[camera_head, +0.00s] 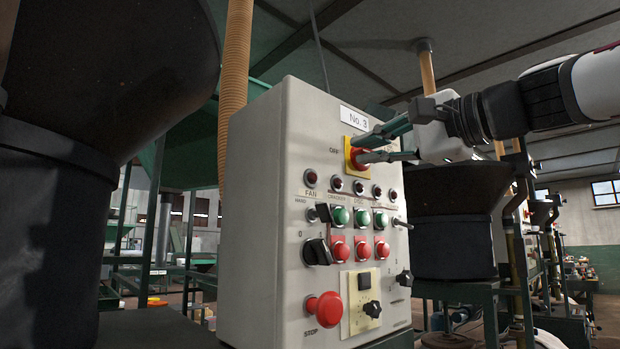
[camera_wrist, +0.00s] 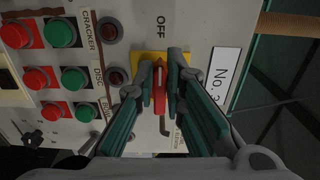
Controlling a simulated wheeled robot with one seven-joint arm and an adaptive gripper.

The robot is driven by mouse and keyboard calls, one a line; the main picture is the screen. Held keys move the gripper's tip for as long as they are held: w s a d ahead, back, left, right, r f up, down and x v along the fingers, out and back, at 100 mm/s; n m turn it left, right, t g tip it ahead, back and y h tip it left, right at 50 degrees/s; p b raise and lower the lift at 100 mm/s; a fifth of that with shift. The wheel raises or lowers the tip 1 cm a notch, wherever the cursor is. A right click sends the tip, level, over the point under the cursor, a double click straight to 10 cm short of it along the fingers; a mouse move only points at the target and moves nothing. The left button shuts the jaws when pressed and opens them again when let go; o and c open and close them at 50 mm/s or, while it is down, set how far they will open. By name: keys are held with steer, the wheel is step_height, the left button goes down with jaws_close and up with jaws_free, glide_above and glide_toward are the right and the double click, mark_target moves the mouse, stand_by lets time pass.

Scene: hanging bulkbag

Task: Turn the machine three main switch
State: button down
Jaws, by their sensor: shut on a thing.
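The grey control box (camera_head: 262,180) carries a "No. 3" label (camera_head: 354,119) near its top. Below the label is the main switch, a red knob (camera_head: 360,158) on a yellow plate (camera_head: 349,149), with "OFF" printed beside it. My gripper (camera_head: 364,149) reaches in from the right with its fingers around the red knob. In the wrist view the red knob (camera_wrist: 159,88) stands between my two fingertips (camera_wrist: 160,84), which are shut on it, and the "OFF" print (camera_wrist: 161,27) is above. The fingers hide part of the yellow plate.
Below the switch are several lamps, green buttons (camera_head: 341,216), red buttons (camera_head: 341,250), a black selector (camera_head: 317,252) and a red STOP button (camera_head: 323,308). A dark hopper (camera_head: 110,80) stands close at left. Another dark hopper (camera_head: 455,240) stands behind the box at right.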

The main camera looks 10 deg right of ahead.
steer(key=c, duration=1.7)
jaws_free()
steer(key=shift+f, duration=0.1)
steer(key=shift+o, duration=0.2)
steer(key=shift+s, duration=0.1)
steer(key=v, duration=1.2)
steer(key=shift+f, duration=0.1)
